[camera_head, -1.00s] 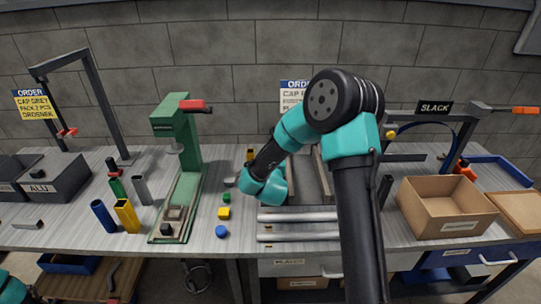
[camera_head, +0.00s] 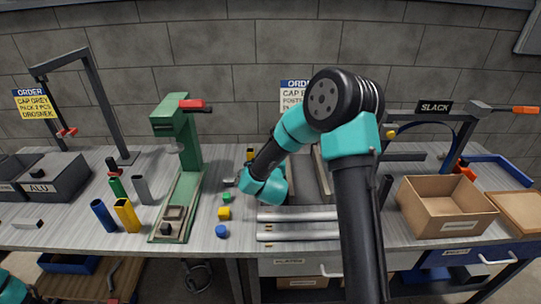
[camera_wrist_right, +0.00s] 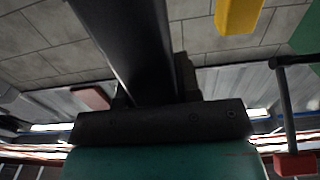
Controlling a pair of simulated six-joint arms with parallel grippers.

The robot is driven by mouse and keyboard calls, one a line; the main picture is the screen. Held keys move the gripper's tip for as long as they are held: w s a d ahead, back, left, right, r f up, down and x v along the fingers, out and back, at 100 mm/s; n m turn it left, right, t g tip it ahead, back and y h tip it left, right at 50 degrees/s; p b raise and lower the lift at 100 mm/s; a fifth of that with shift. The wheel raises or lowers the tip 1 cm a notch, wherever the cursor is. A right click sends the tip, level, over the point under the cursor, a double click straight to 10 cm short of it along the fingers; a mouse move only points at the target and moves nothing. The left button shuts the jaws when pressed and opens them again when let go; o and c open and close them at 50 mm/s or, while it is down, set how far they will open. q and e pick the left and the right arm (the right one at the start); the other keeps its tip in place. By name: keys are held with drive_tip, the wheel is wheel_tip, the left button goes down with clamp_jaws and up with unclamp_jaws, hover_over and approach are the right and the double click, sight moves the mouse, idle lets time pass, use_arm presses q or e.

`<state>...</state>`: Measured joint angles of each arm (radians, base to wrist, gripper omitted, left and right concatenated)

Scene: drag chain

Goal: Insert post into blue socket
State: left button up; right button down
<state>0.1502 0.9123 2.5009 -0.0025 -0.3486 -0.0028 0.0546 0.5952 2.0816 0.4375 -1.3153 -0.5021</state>
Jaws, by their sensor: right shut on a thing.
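My right gripper (camera_wrist_right: 160,112) shows in the right wrist view, shut on a long dark bar (camera_wrist_right: 130,40) that runs up out of the picture; it appears to be the post. In the head view my right wrist hangs over the middle of the bench and hides most of the held piece. A blue upright tube (camera_head: 103,215) stands at the left front of the bench, and a small blue round piece (camera_head: 221,231) lies nearer the middle; I cannot tell which is the blue socket. Only part of my left arm shows, at the lower left corner.
A yellow tube (camera_head: 127,216) and a grey tube (camera_head: 141,190) stand beside the blue one. Yellow (camera_head: 223,213) and green (camera_head: 227,197) pieces lie near the middle. A cardboard box (camera_head: 445,213) is at right.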

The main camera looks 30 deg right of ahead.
drive_tip(key=shift+f, duration=2.7)
drive_tip(key=c, duration=0.7)
unclamp_jaws()
drive_tip(key=shift+c, duration=0.2)
drive_tip(key=v, duration=1.7)
drive_tip(key=shift+s, duration=0.15)
drive_tip(key=shift+a, duration=0.1)
